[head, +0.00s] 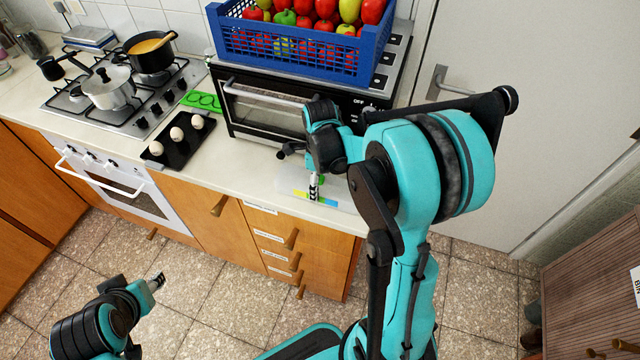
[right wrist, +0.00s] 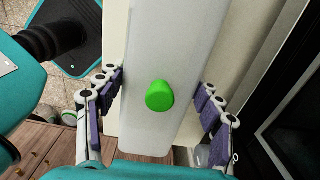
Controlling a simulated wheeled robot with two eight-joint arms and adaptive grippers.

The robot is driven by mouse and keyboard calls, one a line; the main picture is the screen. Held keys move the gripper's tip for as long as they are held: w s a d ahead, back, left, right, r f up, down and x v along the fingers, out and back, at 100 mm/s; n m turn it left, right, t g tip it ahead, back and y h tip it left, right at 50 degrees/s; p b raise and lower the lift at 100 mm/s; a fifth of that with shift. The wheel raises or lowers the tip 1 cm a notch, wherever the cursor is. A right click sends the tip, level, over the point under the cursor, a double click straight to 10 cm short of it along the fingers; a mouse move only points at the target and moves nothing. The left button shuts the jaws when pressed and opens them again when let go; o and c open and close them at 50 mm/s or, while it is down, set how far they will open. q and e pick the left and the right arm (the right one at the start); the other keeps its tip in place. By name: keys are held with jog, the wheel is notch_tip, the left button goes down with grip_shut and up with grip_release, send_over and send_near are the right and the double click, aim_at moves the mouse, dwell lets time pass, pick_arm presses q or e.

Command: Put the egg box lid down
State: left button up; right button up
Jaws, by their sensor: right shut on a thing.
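The egg box lid (right wrist: 172,62) is a long pale panel with a rounded green knob (right wrist: 160,96) in the right wrist view. My right gripper (right wrist: 158,108) has its purple-padded fingers on either side of the lid and is shut on it. In the head view my right gripper (head: 314,186) is over the counter in front of the oven, mostly behind my arm. A pale, flat shape there is partly hidden; its height above the counter is unclear. A black tray (head: 166,158) holds three eggs. My left gripper (head: 156,282) is low over the floor, apart from everything; its opening is unclear.
A small black oven (head: 262,118) bears a blue crate (head: 290,62) of fruit. A green piece with round holes (head: 202,101) lies left of the oven. The hob (head: 135,118) holds pots. Bare counter (head: 238,160) lies between tray and gripper.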

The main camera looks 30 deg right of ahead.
jog(key=shift+f, duration=0.1)
jog(key=o, duration=1.2)
jog(key=shift+f, duration=0.1)
jog(key=shift+c, duration=0.2)
